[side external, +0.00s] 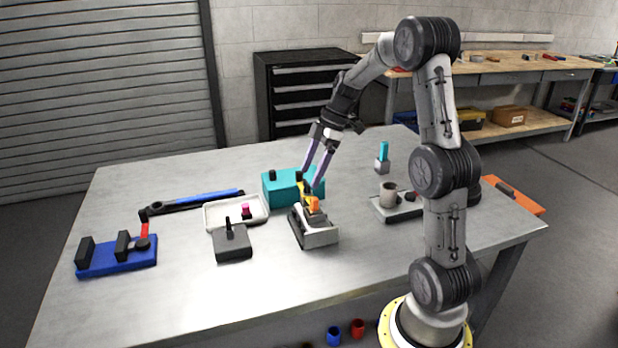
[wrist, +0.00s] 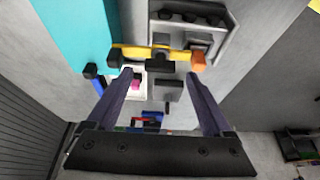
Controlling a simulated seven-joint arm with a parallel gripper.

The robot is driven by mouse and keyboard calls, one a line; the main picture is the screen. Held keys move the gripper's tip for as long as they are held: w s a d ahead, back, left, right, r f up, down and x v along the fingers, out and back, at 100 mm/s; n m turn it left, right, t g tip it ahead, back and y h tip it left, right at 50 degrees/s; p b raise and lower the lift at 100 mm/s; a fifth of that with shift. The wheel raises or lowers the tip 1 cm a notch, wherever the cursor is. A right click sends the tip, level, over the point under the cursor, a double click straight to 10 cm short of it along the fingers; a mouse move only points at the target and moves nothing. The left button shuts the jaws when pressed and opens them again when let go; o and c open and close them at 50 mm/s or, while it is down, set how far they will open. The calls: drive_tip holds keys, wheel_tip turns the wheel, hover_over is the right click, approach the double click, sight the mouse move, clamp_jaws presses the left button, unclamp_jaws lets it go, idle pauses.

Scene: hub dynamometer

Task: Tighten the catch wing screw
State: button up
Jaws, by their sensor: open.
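The grey fixture (side external: 315,232) stands near the middle of the table, with a yellow bar (wrist: 140,51) and an orange block (wrist: 198,60) on it. In the wrist view a small black winged part (wrist: 157,64), apparently the catch wing screw, sits at the yellow bar. My gripper (side external: 308,184) points down over the fixture, its purple fingers spread. In the wrist view the gripper (wrist: 157,76) has its fingertips to either side of the black part, with gaps. I cannot tell how high the tips are relative to it.
A teal box (side external: 279,190) stands close behind the fixture. A white tray (side external: 218,215) with a pink knob (side external: 246,210) and a grey block (side external: 233,247) lie to the left. A blue fixture (side external: 118,257) is farther left. A grey plate with a cup (side external: 388,194) stands right.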

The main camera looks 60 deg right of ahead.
sight(307, 187)
drive_tip(key=shift+x, duration=1.2)
clamp_jaws()
